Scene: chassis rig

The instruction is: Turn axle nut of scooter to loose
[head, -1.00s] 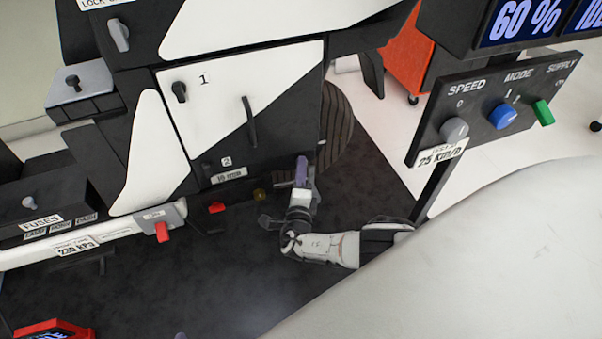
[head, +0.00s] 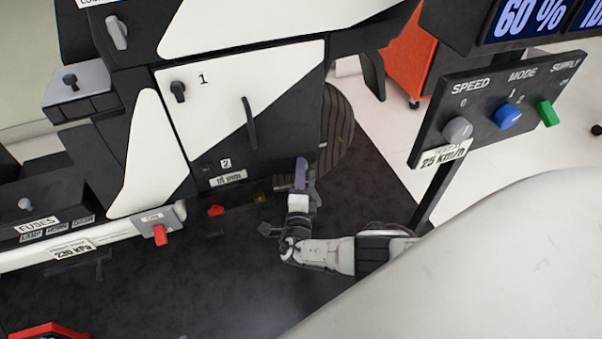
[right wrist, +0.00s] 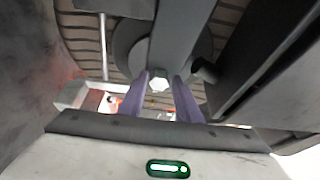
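The axle nut (right wrist: 158,84) is a small pale hexagon at the lower end of a grey fork bar (right wrist: 183,35), seen in the right wrist view. Behind it is the hub and the ribbed scooter wheel (head: 340,130). My right gripper (head: 301,172) is beside the wheel's lower side in the head view. In the right wrist view its two purple fingers (right wrist: 162,88) are apart, one on each side of the nut, with a narrow gap showing. Contact with the nut cannot be told. The nut is not discernible in the head view. My left gripper is not discernible.
The scooter's body with a white panel marked 1 (head: 280,80) stands just left of the wheel. A control panel (head: 497,112) with SPEED, MODE and SUPPLY knobs is at the right. A dark block (right wrist: 250,50) lies close right of the fingers.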

